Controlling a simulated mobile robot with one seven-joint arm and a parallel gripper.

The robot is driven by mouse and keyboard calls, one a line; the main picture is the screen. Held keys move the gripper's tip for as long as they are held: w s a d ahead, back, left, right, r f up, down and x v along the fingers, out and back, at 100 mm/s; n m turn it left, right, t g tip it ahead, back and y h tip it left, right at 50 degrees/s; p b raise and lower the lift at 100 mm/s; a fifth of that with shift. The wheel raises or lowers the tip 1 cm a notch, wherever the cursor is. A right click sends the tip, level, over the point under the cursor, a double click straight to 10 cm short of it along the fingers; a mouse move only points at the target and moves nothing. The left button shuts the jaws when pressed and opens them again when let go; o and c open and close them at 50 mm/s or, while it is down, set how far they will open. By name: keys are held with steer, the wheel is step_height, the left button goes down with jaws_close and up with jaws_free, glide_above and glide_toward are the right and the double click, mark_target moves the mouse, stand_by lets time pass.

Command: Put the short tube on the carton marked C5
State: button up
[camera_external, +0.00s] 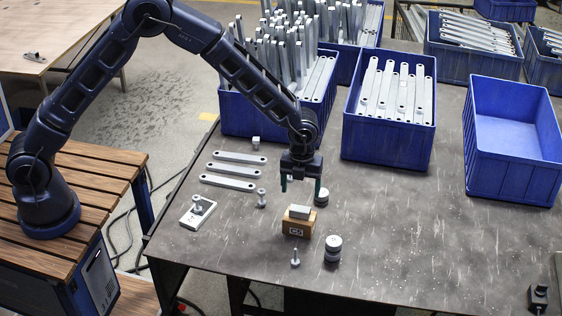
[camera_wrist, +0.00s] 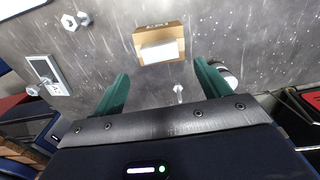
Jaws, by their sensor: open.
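The short tube (camera_external: 300,211), a light grey box-shaped piece, lies flat on top of a small brown carton (camera_external: 297,227) in the middle of the table. The carton's front bears a small dark label that is too small to read surely. In the wrist view the tube (camera_wrist: 160,52) rests on the carton (camera_wrist: 147,34), with its whole upper face uncovered. My gripper (camera_external: 300,187) is open and empty, above the tube and apart from it. In the wrist view its green fingers (camera_wrist: 160,78) stand wide apart, with the tube beyond them.
Round metal weights (camera_external: 333,249) and a bolt (camera_external: 295,258) stand near the carton. Flat brackets (camera_external: 232,170), a plate with a bolt (camera_external: 197,211) and another bolt (camera_external: 262,198) lie to the left. Blue crates (camera_external: 389,145) line the back. The right front table is mostly clear.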

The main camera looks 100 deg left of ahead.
steer(key=s+d+r+n+t, duration=0.1)
steer(key=s+d+r+n, duration=0.2)
steer(key=r, duration=0.7)
steer(key=s+d+r+n, duration=0.1)
steer(key=s+d+r, duration=0.2)
steer(key=d+r, duration=0.45)
steer(key=s+d+r+n+t+y, duration=0.1)
steer(key=s+d+r+n, duration=0.1)
steer(key=s+d+r, duration=0.3)
steer(key=s+d+r+n, duration=0.2)
steer(key=s+r, duration=0.4)
steer(key=r, duration=0.2)
steer(key=s+d+r+n+t, duration=0.1)
steer(key=s+d+n, duration=0.2)
steer(key=s, duration=0.6)
steer(key=s+d+r+n, duration=0.2)
steer(key=s+d+n, duration=0.1)
steer(key=s, duration=0.6)
steer(key=s+d+r+n+t+h, duration=0.1)
steer(key=s+d+n, duration=0.3)
steer(key=s, duration=0.6)
steer(key=shift+d+r+t, duration=0.2)
steer(key=shift+d+t, duration=0.1)
steer(key=shift+d, duration=0.2)
